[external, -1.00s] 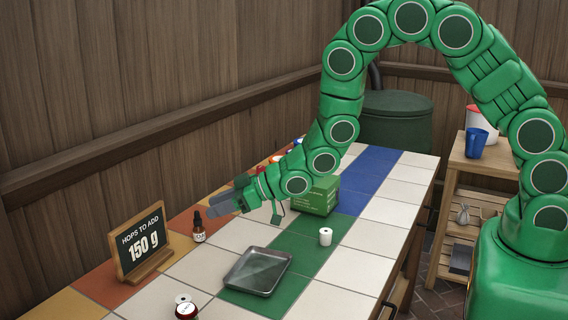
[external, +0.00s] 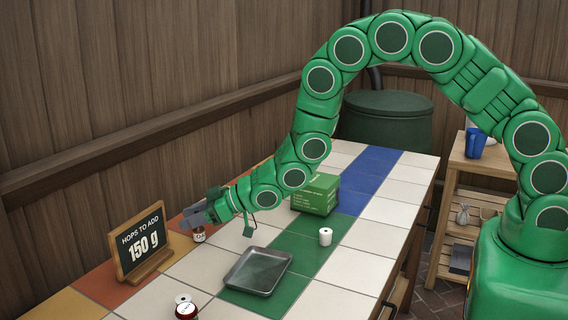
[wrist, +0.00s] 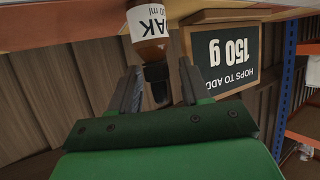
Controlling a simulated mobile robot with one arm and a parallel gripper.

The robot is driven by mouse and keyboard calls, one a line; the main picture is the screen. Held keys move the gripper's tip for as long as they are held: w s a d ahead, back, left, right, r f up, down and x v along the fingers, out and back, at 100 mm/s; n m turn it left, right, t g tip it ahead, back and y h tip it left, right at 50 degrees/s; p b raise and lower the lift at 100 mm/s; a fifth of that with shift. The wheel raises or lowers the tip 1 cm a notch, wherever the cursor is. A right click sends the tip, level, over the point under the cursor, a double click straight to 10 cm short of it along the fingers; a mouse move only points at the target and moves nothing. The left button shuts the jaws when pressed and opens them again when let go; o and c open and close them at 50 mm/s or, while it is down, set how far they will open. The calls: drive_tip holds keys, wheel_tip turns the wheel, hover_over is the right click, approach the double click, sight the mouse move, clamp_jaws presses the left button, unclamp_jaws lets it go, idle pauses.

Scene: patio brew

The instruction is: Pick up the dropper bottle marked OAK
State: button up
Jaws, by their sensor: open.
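The dropper bottle (external: 199,237) stands at the left of the tiled table, its upper part hidden by my gripper in the external view. In the wrist view, which is upside down, the bottle (wrist: 150,20) has a white label with the letters "AK" and a dark dropper top. My gripper (external: 190,217) is over the top of the bottle. In the wrist view my gripper (wrist: 158,78) is open, with the dark top between its two fingers and a gap showing on each side.
A chalkboard sign (external: 140,242) reading 150 g stands close beside the bottle; it also shows in the wrist view (wrist: 225,55).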

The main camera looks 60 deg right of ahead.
drive_tip(key=shift+w+a+f, duration=0.1)
drive_tip(key=shift+w+a, duration=0.05)
clamp_jaws()
idle(0.4)
